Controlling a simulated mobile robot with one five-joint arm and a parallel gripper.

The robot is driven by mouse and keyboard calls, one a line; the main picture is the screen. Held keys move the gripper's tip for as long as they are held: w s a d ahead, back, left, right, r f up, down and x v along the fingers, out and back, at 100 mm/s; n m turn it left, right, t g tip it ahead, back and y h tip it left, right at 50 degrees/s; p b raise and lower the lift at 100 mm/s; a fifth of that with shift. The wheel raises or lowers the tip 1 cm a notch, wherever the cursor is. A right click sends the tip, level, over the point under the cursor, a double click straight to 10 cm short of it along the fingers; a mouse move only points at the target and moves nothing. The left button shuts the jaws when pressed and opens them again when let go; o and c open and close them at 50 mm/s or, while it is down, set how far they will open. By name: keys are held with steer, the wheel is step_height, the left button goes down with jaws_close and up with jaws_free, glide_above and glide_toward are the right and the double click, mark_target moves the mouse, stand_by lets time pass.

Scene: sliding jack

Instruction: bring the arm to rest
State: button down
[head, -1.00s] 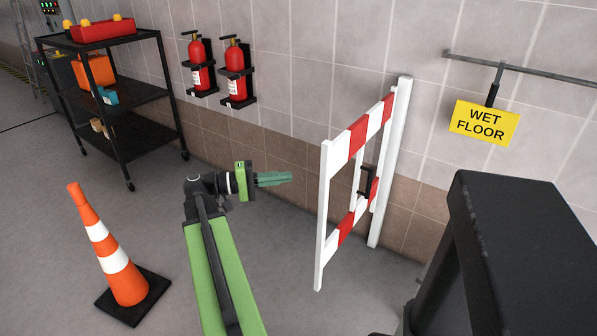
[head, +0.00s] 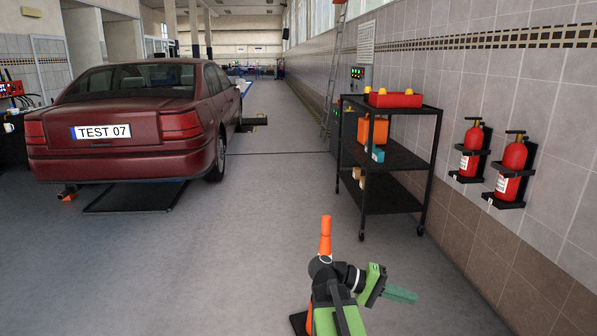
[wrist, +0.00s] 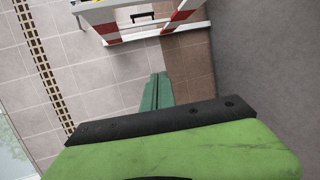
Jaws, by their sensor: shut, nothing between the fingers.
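My gripper (head: 401,294) shows at the bottom of the head view, at the end of my green and black arm. Its green fingers are together with nothing between them, and they point right toward the tiled wall. In the wrist view the closed fingers (wrist: 157,92) stand against the wall and touch nothing that I can see. The lower part of my arm is cut off by the frame edge.
An orange cone (head: 325,236) stands partly hidden behind my arm. A black shelf cart (head: 388,158) and two fire extinguishers (head: 471,150) are along the right wall. A red car (head: 130,125) is at left. A red-white barrier (wrist: 150,30) shows in the wrist view. The middle floor is open.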

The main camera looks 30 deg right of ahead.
steer(key=w+a+f+n+t+y, duration=0.2)
steer(key=w+a+f+t+y, duration=0.3)
steer(key=a, duration=0.8)
steer(key=w+a+f+n+t+y, duration=0.15)
steer(key=w+a+f+y, duration=0.35)
steer(key=a, duration=0.7)
steer(key=w+a+f+n+t+y, duration=0.25)
steer(key=a+f, duration=0.45)
steer(key=a, duration=0.6)
step_height(320, 180, up, 24)
steer(key=w+p, duration=0.1)
steer(key=p, duration=2.3)
steer(key=shift+a, duration=0.4)
steer(key=shift+h, duration=0.25)
